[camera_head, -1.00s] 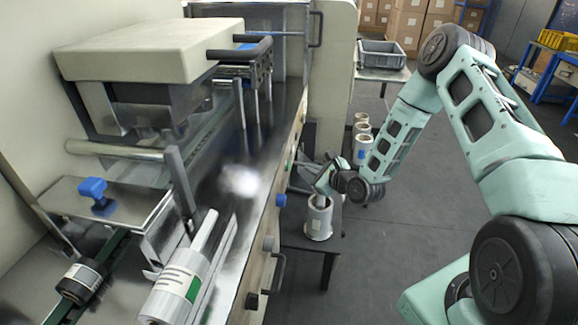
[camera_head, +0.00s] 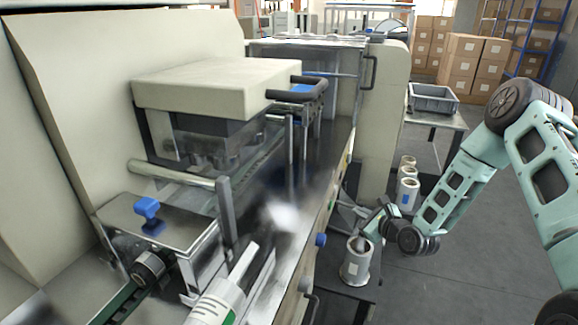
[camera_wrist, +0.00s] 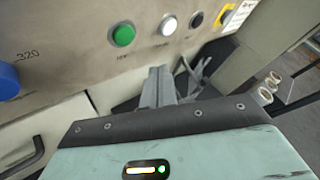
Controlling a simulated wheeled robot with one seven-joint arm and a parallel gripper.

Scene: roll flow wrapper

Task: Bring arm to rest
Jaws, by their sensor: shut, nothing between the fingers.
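My arm (camera_head: 450,205) reaches from the right side of the head view down toward a small dark table beside the machine. My gripper (camera_head: 366,232) is at the top of a white roll (camera_head: 356,262) standing on that table, its tips hidden or hard to make out there. In the wrist view my gripper (camera_wrist: 158,84) shows its fingers together with nothing between them. The machine's front panel with a green button (camera_wrist: 123,36) lies just beyond it in that view.
The wrapper machine (camera_head: 215,85) fills the left, with a blue knob (camera_head: 320,240) on its front edge. Several white rolls (camera_head: 407,190) stand behind the small table (camera_head: 338,276). A grey bin (camera_head: 433,98) sits on a table further back. Open floor (camera_head: 440,280) lies to the right.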

